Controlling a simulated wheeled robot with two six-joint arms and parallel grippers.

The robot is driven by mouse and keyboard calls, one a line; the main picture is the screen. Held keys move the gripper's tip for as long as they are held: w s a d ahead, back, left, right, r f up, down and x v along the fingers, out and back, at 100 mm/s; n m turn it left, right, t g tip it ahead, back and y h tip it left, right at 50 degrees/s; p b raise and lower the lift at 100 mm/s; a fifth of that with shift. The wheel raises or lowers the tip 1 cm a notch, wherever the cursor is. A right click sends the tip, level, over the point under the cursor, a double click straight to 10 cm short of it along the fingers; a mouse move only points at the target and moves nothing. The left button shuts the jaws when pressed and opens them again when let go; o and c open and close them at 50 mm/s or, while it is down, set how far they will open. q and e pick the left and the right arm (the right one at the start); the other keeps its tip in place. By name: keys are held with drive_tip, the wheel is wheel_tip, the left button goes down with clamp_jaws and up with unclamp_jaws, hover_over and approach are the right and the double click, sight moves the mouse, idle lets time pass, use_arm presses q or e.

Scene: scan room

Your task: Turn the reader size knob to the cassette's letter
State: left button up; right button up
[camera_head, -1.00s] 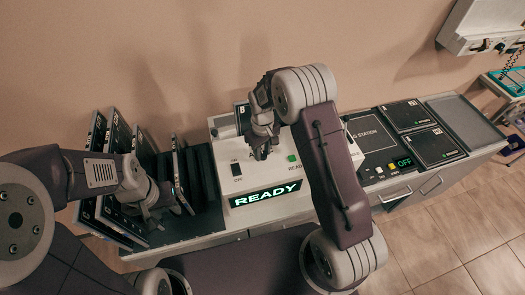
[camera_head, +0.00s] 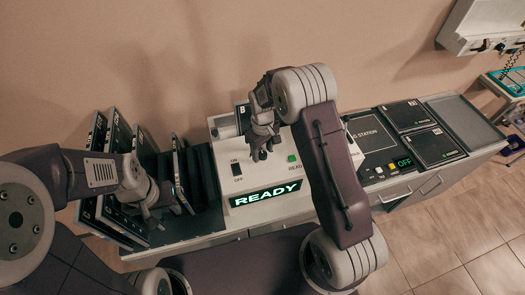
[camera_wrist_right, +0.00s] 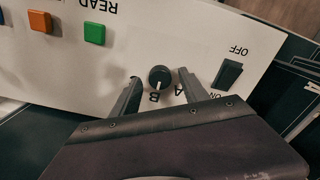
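The white reader (camera_head: 222,165) stands at the middle of the counter, its green display showing READY. The round black size knob (camera_wrist_right: 160,76) is on its panel; its white mark appears to point toward the printed B, with A beside it. A black cassette (camera_head: 241,117) marked B stands at the back of the reader. My right gripper (camera_head: 263,155) is over the panel; in the right wrist view its fingers (camera_wrist_right: 159,78) are apart on either side of the knob, contact unclear. My left gripper (camera_head: 160,208) is by the cassette rack at the left; its fingers are hard to make out.
The rack (camera_head: 205,180) holds several upright dark cassettes (camera_head: 120,133). On the reader are an ON/OFF switch (camera_wrist_right: 228,74), a green button (camera_wrist_right: 94,33) and an orange button (camera_wrist_right: 40,21). A station with dark plates (camera_head: 436,146) lies to the right.

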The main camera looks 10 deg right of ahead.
sight(262, 154)
wheel_tip(262, 154, up, 9)
drive_tip(key=b, duration=0.1)
idle(0.4)
